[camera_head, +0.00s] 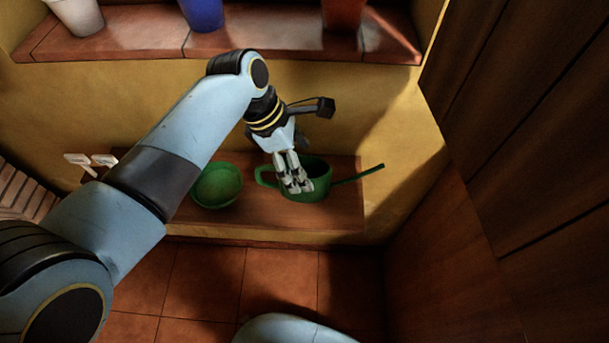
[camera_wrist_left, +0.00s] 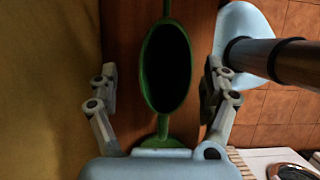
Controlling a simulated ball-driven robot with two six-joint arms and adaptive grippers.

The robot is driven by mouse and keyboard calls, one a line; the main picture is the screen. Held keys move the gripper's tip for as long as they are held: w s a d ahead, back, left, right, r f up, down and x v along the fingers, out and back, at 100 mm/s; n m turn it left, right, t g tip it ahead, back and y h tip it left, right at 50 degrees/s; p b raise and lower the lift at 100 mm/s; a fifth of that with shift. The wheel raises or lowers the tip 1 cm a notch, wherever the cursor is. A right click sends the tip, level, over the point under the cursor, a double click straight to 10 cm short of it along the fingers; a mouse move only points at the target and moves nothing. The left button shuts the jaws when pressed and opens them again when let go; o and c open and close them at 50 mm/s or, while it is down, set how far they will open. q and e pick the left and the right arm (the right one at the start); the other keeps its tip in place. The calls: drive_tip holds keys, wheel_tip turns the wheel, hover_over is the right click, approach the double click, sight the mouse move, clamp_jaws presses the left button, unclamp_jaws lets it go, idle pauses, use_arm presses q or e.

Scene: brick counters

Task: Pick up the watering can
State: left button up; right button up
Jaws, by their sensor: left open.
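Contact cannot be seen. My right gripper is not in view.
A green bowl (camera_head: 217,187) sits left of the can on the same counter. A white (camera_head: 77,15), a blue (camera_head: 202,12) and a reddish pot (camera_head: 342,12) stand on the upper brick shelf (camera_head: 270,42). Dark wooden panels (camera_head: 530,120) rise at the right.

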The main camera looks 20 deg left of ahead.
use_arm(q)
drive_tip(key=shift+d+f, duration=0.15)
drive_tip(key=shift+f, duration=0.2)
drive_tip(key=x, duration=0.4)
drive_tip(key=shift+s+d+f, duration=0.2)
drive_tip(key=shift+s+f, duration=0.05)
drive_tip(key=shift+d+f, duration=0.1)
drive_tip(key=shift+f, duration=0.2)
drive_tip(key=shift+c, duration=0.4)
drive_tip(key=c, duration=0.4)
clamp_jaws()
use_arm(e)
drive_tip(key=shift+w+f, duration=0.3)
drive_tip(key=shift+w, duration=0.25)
